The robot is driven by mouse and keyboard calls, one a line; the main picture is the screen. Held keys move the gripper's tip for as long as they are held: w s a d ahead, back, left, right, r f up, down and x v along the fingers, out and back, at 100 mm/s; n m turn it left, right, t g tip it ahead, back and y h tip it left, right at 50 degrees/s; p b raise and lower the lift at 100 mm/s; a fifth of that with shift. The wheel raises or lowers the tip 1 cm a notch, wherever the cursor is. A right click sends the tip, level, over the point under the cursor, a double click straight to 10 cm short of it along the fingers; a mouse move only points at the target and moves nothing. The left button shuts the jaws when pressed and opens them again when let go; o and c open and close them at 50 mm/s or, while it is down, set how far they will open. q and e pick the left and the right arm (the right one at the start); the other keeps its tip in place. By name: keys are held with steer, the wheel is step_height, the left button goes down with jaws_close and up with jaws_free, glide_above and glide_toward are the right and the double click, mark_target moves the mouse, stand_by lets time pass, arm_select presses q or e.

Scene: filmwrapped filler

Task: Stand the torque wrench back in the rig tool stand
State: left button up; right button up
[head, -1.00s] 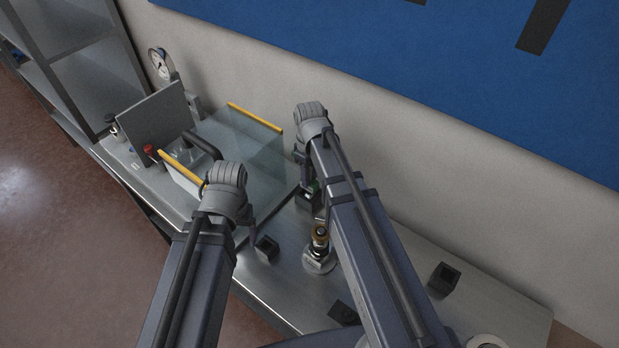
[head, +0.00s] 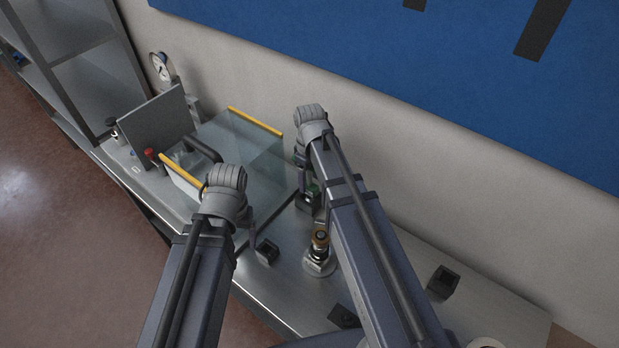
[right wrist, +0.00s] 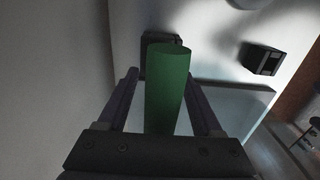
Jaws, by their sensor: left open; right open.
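A green cylinder (right wrist: 168,92), which looks like the torque wrench's handle, stands between the fingers of my right gripper (right wrist: 165,95) in the right wrist view. The fingers are open, with gaps on both sides of it. A dark block (right wrist: 158,42) shows behind its top; I cannot tell if they touch. The rest of the wrench is hidden.
A clear box with yellow edges (head: 255,117) stands left of my right gripper. An amber-and-black piece on a silver base (head: 319,257) stands close to my right arm. More dark blocks (head: 443,281) lie on the metal bench (head: 385,315). A gauge (head: 161,66) stands behind.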

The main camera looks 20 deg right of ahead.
step_height(320, 180, up, 12)
steer(key=p, duration=1.1)
steer(key=shift+f, duration=0.25)
steer(key=s+a+m+h, duration=0.1)
steer(key=s+a+m, duration=0.3)
steer(key=s+a, duration=0.6)
steer(key=s, duration=0.4)
steer(key=shift+s+a, duration=0.15)
steer(key=shift+a, duration=0.1)
steer(key=shift+f, duration=0.1)
step_height(320, 180, down, 13)
steer(key=b, duration=1.3)
